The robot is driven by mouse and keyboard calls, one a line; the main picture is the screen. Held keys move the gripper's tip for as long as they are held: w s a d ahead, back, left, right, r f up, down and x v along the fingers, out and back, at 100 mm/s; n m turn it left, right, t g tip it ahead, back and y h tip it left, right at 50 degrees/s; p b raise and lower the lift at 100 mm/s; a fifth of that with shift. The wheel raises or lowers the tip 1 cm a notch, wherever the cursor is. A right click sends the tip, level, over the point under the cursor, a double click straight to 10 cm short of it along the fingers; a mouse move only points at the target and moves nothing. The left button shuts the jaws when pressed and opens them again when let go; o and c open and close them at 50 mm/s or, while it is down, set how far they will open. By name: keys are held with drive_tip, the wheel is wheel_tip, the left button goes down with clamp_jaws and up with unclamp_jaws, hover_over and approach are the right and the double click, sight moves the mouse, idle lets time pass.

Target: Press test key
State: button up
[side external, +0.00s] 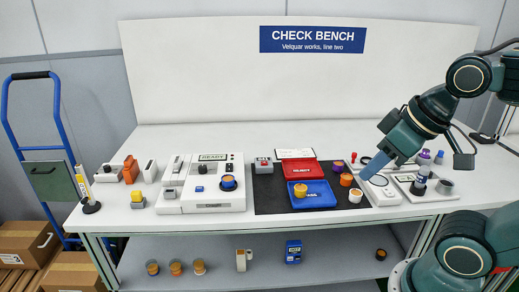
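My gripper (372,167) reaches down from the upper right, over the right part of the bench. Its pale blue end is just above or in front of a white device with a round dial (379,181); I cannot tell if they touch. Whether the fingers are open or shut is not clear. A white test unit (220,207) with a READY display (212,157) stands left of centre, well apart from my gripper. It has a small blue key (199,189) and an orange-topped blue round part (228,183) on it. No readable label marks a test key.
Loose caps lie right of the trays. Free bench lies behind the unit.

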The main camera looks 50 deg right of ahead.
clamp_jaws()
idle(1.4)
